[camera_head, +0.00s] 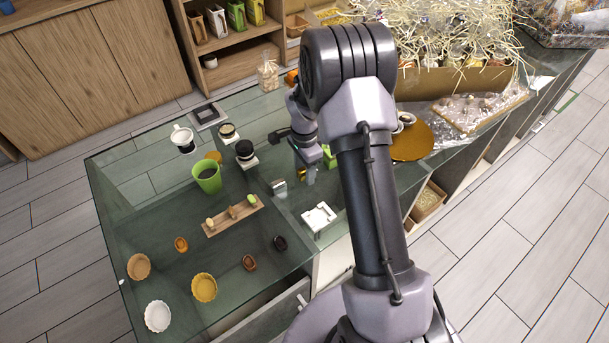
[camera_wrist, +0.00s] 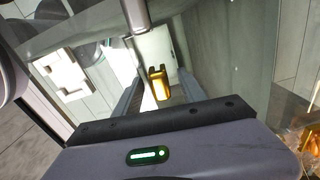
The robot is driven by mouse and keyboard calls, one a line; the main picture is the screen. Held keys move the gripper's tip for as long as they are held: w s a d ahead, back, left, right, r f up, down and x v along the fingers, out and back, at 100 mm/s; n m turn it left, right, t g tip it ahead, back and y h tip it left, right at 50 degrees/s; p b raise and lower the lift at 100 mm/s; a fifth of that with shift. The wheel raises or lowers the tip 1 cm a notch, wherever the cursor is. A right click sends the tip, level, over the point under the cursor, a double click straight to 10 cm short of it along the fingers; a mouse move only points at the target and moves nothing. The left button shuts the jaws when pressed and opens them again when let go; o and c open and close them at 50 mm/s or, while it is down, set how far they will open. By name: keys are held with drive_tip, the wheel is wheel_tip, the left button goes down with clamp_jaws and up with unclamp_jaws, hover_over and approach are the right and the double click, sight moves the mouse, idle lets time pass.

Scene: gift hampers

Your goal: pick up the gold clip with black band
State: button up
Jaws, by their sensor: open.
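The gold clip (camera_wrist: 159,83) shows in the wrist view, between and beyond my two fingers, with a forked end facing up the picture. Its black band cannot be made out clearly. In the head view a small gold patch (camera_head: 302,173), likely the clip, shows beside the fingers, mostly hidden by my gripper. My gripper (camera_head: 307,172) points down over the glass counter, and its fingers also show in the wrist view (camera_wrist: 160,88). The jaws are open, with one finger on each side of the clip. I cannot tell if they touch it.
A white holder (camera_head: 320,217) stands close in front on the glass counter (camera_head: 150,215). A small silvery piece (camera_head: 279,187), a black-topped jar (camera_head: 246,153) and a green cup (camera_head: 207,176) are to the left. A gold round board (camera_head: 411,142) is to the right.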

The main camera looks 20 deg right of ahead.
drive_tip(key=shift+r, duration=0.2)
drive_tip(key=shift+c, duration=1.1)
clamp_jaws()
